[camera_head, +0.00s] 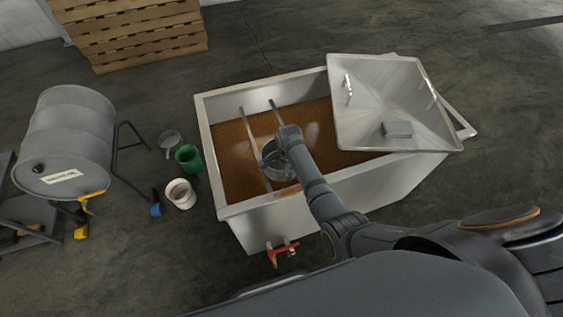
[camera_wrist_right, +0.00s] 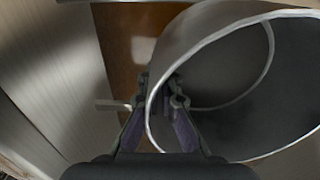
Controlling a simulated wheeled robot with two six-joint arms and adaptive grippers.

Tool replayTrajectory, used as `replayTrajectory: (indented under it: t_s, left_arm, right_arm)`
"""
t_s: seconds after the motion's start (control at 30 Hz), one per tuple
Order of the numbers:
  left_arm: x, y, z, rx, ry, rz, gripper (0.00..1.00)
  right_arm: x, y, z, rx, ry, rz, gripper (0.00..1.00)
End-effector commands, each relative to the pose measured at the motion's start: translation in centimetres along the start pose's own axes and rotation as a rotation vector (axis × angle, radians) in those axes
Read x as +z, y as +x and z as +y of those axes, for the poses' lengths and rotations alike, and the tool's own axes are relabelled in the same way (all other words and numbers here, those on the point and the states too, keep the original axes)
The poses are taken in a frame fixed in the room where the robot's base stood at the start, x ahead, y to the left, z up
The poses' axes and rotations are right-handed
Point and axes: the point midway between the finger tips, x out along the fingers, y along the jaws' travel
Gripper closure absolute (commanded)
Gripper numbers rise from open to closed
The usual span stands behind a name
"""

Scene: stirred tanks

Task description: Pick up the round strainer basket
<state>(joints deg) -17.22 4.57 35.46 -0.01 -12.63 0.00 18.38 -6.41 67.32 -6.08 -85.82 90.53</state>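The round strainer basket (camera_head: 272,162) is a grey metal cylinder inside the tank, by the rails over the brown contents. In the right wrist view the basket (camera_wrist_right: 225,75) fills the right side, its round mouth and pale rim facing the camera. My right gripper (camera_wrist_right: 160,92) is at its near left edge, with one finger outside the wall and one inside. In the head view my right gripper (camera_head: 280,140) covers part of the basket. Whether the fingers press on the wall is unclear. My left gripper is out of view.
The rectangular steel tank (camera_head: 240,211) has two metal rails (camera_head: 253,145) across it. A tilted lid (camera_head: 380,100) covers its right end. A red-handled valve (camera_head: 282,251) is on the front.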

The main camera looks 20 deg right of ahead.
Motion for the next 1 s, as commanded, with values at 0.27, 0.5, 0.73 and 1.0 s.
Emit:
replayTrajectory:
  t_s: [0.27,0.5,0.73,1.0]
  left_arm:
    - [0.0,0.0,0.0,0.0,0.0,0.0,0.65]
    - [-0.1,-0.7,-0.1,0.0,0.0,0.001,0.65]
    - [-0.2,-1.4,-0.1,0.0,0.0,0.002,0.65]
    - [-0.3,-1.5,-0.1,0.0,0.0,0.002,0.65]
  right_arm:
    - [0.0,0.0,0.0,-0.001,0.0,0.0,1.0]
    - [0.0,-2.3,-0.1,-0.003,0.0,0.0,1.0]
    - [0.0,-7.5,-0.1,-0.004,0.0,0.001,1.0]
    - [0.0,-10.1,0.0,0.0,0.0,0.0,1.0]
